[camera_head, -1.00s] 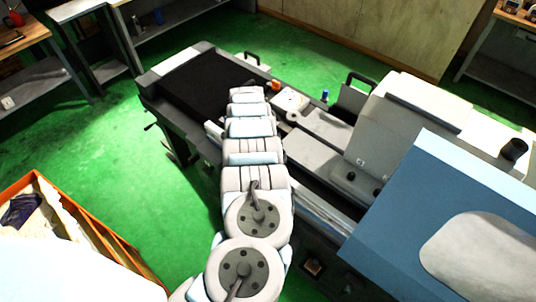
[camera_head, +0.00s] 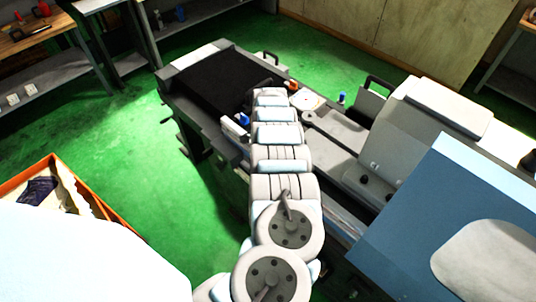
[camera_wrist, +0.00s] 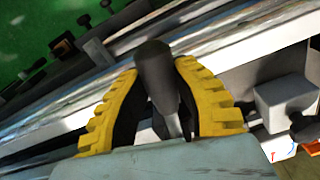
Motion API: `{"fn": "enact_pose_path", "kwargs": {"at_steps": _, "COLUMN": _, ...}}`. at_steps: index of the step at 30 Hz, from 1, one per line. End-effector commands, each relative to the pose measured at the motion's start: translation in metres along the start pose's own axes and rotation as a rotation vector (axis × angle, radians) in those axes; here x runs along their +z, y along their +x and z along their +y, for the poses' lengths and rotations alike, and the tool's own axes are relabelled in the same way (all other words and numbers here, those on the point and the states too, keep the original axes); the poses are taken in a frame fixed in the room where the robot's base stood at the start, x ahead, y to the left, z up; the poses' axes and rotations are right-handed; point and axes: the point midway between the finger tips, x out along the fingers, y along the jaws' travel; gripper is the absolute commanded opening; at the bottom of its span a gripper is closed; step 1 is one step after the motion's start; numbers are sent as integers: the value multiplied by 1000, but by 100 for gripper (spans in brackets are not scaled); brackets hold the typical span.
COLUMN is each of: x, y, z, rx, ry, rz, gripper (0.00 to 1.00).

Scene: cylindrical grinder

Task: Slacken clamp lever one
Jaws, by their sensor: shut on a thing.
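In the wrist view, a clamp lever (camera_wrist: 153,62) with a dark rounded handle and a grey shaft stands between the two yellow ribbed fingers of my gripper (camera_wrist: 158,78). The fingers are shut on it, one on each side. The lever's lower end is hidden behind the pale edge at the bottom of the picture. In the head view, my arm reaches over the grinder (camera_head: 230,80), and its end is by the dark table section. The lever cannot be made out there, and the fingers are hidden or too small to tell.
A blue part (camera_head: 243,119) is left of my arm, and an orange part (camera_head: 293,86) is right of its end. The grinder's blue housing (camera_head: 440,210) fills the right. An orange-rimmed crate (camera_head: 100,206) stands on the left; green floor (camera_head: 140,130) is clear between.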

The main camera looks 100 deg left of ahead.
Motion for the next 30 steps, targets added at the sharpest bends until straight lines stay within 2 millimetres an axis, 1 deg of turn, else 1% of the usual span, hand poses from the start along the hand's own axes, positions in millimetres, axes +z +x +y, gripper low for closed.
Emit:
{"fn": "enact_pose_path", "kwargs": {"at_steps": 1, "x": -1, "y": 2, "z": 2, "rx": 2, "ry": 2, "rz": 0, "gripper": 36}}
{"fn": "enact_pose_path", "kwargs": {"at_steps": 2, "x": -1, "y": 1, "z": 2, "rx": 2, "ry": 2, "rz": 0, "gripper": 45}}
{"fn": "enact_pose_path", "kwargs": {"at_steps": 3, "x": -1, "y": 1, "z": 2, "rx": 2, "ry": 2, "rz": 0, "gripper": 56}}
{"fn": "enact_pose_path", "kwargs": {"at_steps": 12, "x": 0, "y": 0, "z": 0, "rx": 1, "ry": 1, "rz": 0, "gripper": 56}}
{"fn": "enact_pose_path", "kwargs": {"at_steps": 17, "x": -1, "y": -8, "z": 0, "rx": -1, "ry": 2, "rz": 1, "gripper": 56}}
{"fn": "enact_pose_path", "kwargs": {"at_steps": 20, "x": -2, "y": -20, "z": 1, "rx": 0, "ry": 1, "rz": 2, "gripper": 56}}
{"fn": "enact_pose_path", "kwargs": {"at_steps": 23, "x": -2, "y": -35, "z": 2, "rx": 2, "ry": 2, "rz": 2, "gripper": 56}}
{"fn": "enact_pose_path", "kwargs": {"at_steps": 24, "x": -3, "y": -44, "z": 1, "rx": 0, "ry": 1, "rz": 4, "gripper": 56}}
{"fn": "enact_pose_path", "kwargs": {"at_steps": 30, "x": -2, "y": -82, "z": 1, "rx": -1, "ry": 3, "rz": 3, "gripper": 56}}
